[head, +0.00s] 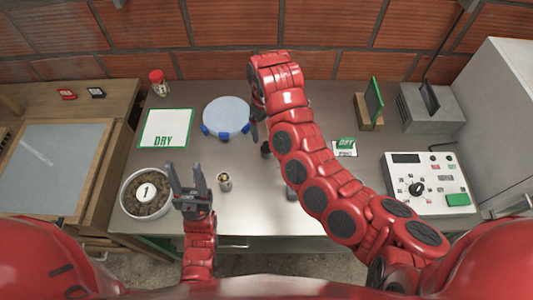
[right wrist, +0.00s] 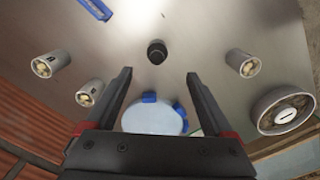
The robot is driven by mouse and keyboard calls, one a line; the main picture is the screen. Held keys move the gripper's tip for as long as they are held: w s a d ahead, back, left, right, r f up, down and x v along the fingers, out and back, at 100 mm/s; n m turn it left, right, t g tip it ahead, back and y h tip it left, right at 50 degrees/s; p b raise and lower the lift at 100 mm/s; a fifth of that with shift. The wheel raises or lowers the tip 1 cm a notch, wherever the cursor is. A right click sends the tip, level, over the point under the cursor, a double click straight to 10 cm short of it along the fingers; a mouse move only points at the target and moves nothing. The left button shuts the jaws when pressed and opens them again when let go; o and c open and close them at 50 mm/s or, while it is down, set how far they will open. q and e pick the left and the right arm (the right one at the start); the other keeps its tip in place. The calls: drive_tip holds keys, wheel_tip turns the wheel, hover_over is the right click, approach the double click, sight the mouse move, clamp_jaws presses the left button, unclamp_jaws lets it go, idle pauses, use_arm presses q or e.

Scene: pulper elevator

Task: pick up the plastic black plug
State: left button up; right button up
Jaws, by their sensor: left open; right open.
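The black plug (right wrist: 157,51) stands on the metal table in the right wrist view, a small dark round piece. In the head view a dark piece (head: 265,150) beside my right arm looks like it, partly hidden by the arm. My right gripper (right wrist: 158,73) is open and empty, with the plug beyond its fingertips and roughly centred between them. In the head view its fingers are mostly hidden by the arm. My left gripper (head: 184,167) is open and empty, fingers up, between a bowl and a small cup near the table's front.
A bowl of brown beans (head: 130,207) and a small cup (head: 224,181) flank my left gripper. A pale disc with blue feet (head: 227,112) lies behind. A control box (head: 430,180) and grey box (head: 430,110) stand right.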

sight(267, 143)
drive_tip(key=shift+a+f, duration=0.15)
drive_tip(key=shift+f, duration=0.7)
drive_tip(key=shift+s+f, duration=0.1)
drive_tip(key=shift+f, duration=0.25)
drive_tip(key=shift+f+p, duration=0.5)
drive_tip(key=shift+f, duration=0.3)
drive_tip(key=shift+d+f+p, duration=0.25)
drive_tip(key=shift+f+p, duration=0.2)
drive_tip(key=shift+f, duration=0.05)
drive_tip(key=f, duration=0.1)
drive_tip(key=f+p, duration=0.2)
drive_tip(key=f, duration=0.1)
drive_tip(key=shift+w, duration=0.3)
drive_tip(key=shift+f, duration=0.3)
clamp_jaws()
